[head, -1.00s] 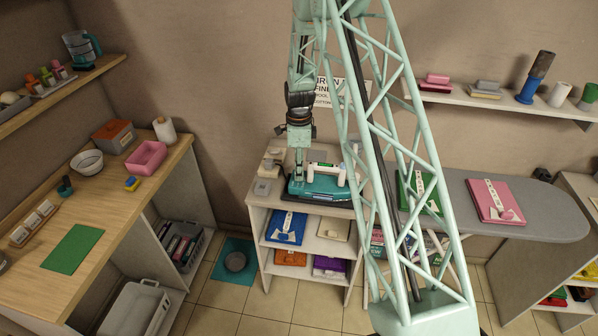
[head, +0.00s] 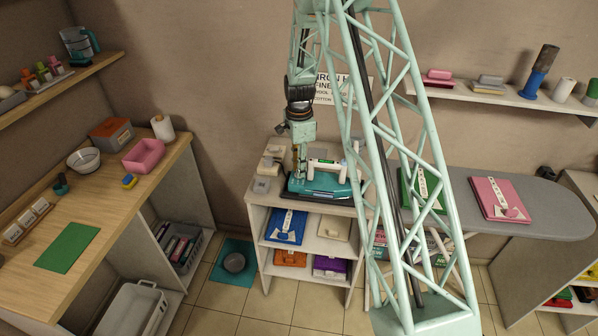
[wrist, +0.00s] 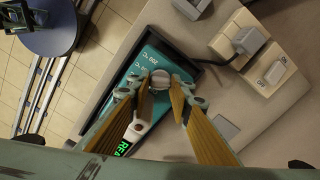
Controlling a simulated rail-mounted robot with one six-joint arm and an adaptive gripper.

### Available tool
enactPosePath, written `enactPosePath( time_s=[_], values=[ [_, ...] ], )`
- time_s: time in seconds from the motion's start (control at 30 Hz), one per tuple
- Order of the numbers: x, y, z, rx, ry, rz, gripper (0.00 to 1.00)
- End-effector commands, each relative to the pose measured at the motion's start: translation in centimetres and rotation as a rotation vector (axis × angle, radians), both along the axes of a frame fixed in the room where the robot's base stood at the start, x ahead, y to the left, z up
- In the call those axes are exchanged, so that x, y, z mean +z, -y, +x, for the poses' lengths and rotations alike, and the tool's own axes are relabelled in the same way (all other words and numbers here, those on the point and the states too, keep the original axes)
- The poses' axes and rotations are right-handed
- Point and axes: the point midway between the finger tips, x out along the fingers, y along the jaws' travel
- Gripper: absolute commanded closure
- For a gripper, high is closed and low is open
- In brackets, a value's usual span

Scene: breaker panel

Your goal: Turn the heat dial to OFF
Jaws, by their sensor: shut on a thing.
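The heat dial (wrist: 160,77) is a small round grey-white knob on the teal top of a press (wrist: 140,72). In the wrist view my gripper (wrist: 161,88) has its tan fingers on either side of the dial, closed on it. White temperature marks are printed beside the dial, too small and tilted to read surely; I cannot tell the dial's exact setting. In the head view the teal press (head: 325,185) stands on a small shelf unit, with my gripper (head: 298,170) at its left end. The dial itself is hidden there.
A green lit display (wrist: 123,148) sits beside the left finger. A cream switch block (wrist: 270,72) marked ON lies right of the press. A white handle (head: 328,164) rises over the press. A grey ironing board (head: 540,220) is to the right.

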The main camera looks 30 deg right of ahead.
Motion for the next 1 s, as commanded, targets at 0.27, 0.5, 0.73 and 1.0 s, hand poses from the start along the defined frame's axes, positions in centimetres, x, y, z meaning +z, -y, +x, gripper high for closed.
enactPosePath(
  time_s=[0.27,0.5,0.73,1.0],
  values=[
    [-0.01,0.02,0.03,0.061,0.000,0.000,0.91],
    [0.03,0.01,0.03,0.060,0.000,0.000,0.80],
    [0.02,0.00,0.02,0.060,0.000,0.000,0.67],
    [0.08,0.00,0.02,0.059,0.000,0.000,0.67]
  ],
)
